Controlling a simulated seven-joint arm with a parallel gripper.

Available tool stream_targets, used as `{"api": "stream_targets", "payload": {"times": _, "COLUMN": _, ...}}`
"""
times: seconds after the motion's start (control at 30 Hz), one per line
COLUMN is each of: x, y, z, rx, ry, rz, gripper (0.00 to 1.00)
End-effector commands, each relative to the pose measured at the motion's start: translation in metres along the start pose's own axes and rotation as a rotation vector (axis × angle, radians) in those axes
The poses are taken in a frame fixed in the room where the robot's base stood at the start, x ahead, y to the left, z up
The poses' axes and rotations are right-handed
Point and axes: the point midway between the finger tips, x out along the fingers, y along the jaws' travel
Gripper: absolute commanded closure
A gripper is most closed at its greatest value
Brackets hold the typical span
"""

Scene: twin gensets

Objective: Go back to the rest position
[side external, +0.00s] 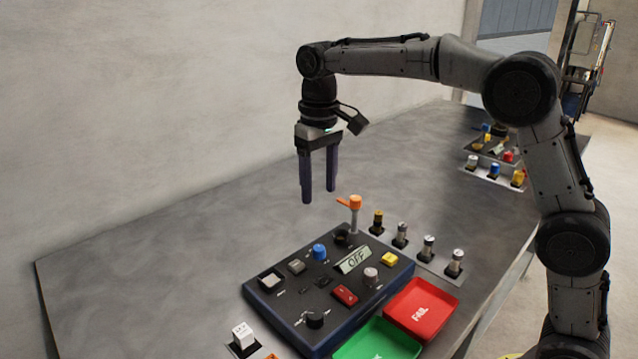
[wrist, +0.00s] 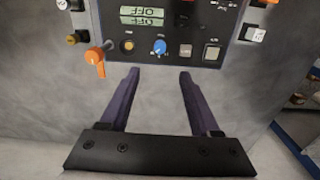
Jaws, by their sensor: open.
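My gripper (side external: 319,192) hangs fingers down above the table, beyond the back edge of the control panel. It is open with nothing between its fingers, and it touches nothing. In the wrist view my gripper (wrist: 158,72) shows two dark fingers spread apart, with bare table between them. The dark blue control panel (side external: 279,313) lies on the table, with several knobs and buttons and a display (side external: 353,260) reading OFF. The panel (wrist: 215,58) also shows at the top of the wrist view.
An orange-handled lever (side external: 354,204) stands behind the panel. Several small cylinders (side external: 428,248) stand in a row to its right. A red FAIL tray (side external: 447,309) and a green tray (side external: 380,343) lie in front. A second panel group (side external: 493,152) is far right. The table's left side is clear.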

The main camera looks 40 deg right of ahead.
Motion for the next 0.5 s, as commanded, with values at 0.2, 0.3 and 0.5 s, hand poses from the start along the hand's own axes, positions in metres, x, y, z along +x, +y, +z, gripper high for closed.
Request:
{"api": "stream_targets", "payload": {"times": 0.2, "x": 0.000, "y": 0.001, "z": 0.000, "rx": 0.001, "ry": 0.000, "rz": 0.000, "gripper": 0.37}}
{"api": "stream_targets", "payload": {"times": 0.3, "x": -0.011, "y": 0.003, "z": 0.002, "rx": 0.007, "ry": 0.026, "rz": -0.003, "gripper": 0.37}}
{"api": "stream_targets", "payload": {"times": 0.5, "x": -0.065, "y": 0.019, "z": 0.044, "rx": 0.031, "ry": 0.126, "rz": -0.015, "gripper": 0.37}}
